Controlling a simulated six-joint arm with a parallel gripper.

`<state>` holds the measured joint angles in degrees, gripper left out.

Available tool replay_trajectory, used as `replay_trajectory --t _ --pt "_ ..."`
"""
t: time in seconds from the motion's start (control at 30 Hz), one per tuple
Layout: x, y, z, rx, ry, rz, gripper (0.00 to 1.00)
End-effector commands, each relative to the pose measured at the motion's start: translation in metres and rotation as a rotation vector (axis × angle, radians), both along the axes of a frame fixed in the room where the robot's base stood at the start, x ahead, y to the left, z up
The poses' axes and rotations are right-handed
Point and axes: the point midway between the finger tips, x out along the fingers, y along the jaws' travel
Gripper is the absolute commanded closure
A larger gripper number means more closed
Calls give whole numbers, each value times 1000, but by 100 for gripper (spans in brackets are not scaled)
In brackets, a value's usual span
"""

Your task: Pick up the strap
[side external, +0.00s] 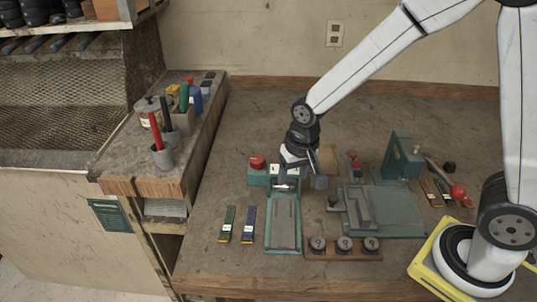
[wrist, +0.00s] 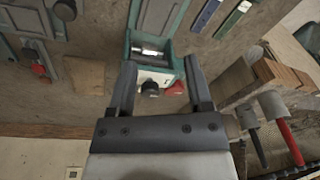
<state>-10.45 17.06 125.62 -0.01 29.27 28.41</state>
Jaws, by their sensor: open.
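Two straps lie side by side on the bench left of the green fixture, a green strap (side external: 227,223) and a blue strap (side external: 249,223), each with a yellowish end. In the wrist view the blue strap (wrist: 207,14) and green strap (wrist: 234,19) show at the upper right, outside the jaws. More straps, brownish with yellow ends (side external: 442,192), lie at the right. I cannot tell which strap is meant. My gripper (side external: 302,183) is open over the back end of the green fixture (side external: 268,240). In the wrist view my gripper (wrist: 162,68) has nothing held between its fingers.
The fixture's red button (side external: 257,161) and a black knob (wrist: 150,88) are close to my fingers. A teal press (side external: 402,157) with a red-knobbed lever stands right. A wooden rack (side external: 343,254) with round black pieces is in front. Bare bench lies left of the straps.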

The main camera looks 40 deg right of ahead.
Motion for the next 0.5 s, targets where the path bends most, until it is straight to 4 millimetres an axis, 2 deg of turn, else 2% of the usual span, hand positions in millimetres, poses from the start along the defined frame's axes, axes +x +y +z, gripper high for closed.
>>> replay_trajectory --t 0.2,0.5 --pt "38 54 -18 18 60 -169 35" --pt "67 126 -47 15 124 -395 35"
